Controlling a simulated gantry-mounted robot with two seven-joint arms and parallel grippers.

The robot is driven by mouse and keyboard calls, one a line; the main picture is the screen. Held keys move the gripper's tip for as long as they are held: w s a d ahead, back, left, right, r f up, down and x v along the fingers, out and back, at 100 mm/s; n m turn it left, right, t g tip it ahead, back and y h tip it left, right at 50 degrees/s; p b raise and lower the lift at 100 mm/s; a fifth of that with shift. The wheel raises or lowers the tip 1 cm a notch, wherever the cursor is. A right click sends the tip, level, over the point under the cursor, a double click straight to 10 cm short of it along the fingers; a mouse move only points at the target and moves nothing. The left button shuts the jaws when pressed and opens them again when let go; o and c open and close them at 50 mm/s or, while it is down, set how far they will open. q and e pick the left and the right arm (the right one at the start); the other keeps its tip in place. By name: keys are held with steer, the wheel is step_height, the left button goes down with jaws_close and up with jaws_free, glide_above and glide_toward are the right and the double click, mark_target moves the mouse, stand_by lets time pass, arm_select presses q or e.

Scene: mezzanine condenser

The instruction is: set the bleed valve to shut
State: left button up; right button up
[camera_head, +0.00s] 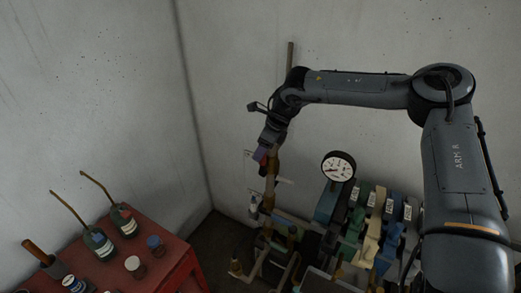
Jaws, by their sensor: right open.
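A brass-coloured upright pipe (269,185) stands near the back corner, with small fittings on it. A pale lever-like piece (284,181) sticks out to its right. I cannot tell for sure which fitting is the bleed valve, or its setting. My right gripper (263,157) reaches in from the right and points down at the top of this pipe. Its jaws are open, and small purple and red parts show at its tips. I cannot tell whether it touches the pipe. My left gripper is out of view.
A round white gauge (339,167) stands right of the pipe, above a row of coloured, labelled blocks (371,231). A red table (171,252) at lower left holds bottles, jars and a wooden-handled tool. Bare walls close the back. A dark floor gap separates table and pipework.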

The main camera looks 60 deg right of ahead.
steer(key=shift+w+f, duration=0.25)
steer(key=shift+f, duration=0.35)
jaws_close()
